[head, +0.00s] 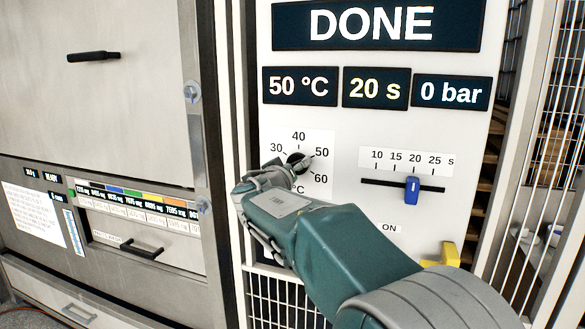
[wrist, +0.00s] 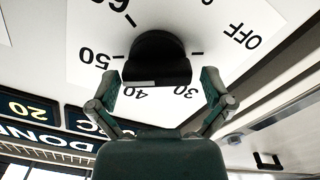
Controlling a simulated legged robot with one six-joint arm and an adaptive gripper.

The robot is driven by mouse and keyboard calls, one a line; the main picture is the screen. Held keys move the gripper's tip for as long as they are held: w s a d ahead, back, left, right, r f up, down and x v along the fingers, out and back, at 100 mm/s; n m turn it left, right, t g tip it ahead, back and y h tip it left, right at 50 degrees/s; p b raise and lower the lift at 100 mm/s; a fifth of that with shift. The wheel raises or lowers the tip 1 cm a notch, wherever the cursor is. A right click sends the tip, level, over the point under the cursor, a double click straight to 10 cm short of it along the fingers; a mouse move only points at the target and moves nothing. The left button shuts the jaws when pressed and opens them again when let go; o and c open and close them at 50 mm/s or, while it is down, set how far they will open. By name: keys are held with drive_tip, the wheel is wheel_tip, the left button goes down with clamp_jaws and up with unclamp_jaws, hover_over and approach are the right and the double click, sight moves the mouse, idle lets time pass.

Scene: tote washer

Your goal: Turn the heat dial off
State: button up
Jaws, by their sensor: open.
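The heat dial is a black round knob (head: 297,159) on a white plate with a temperature scale, on the white panel in the head view. In the wrist view the knob (wrist: 158,60) sits in the middle, with 60, 50, 40, 30 and OFF printed around it. Which mark it points to is hard to tell; the display (head: 299,87) reads 50 °C. My gripper (head: 282,174) is in front of the dial and covers its lower left. In the wrist view my gripper (wrist: 160,82) is open, one finger either side of the knob, with no clear contact.
A blue slider (head: 412,189) stands near 20 on a seconds scale, right of the dial. A yellow part (head: 446,256) is below it, behind my arm. The upper display (head: 376,24) reads DONE. A steel cabinet with a black handle (head: 93,56) is at left, a wire cage at right.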

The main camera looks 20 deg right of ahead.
drive_tip(key=c, duration=0.9)
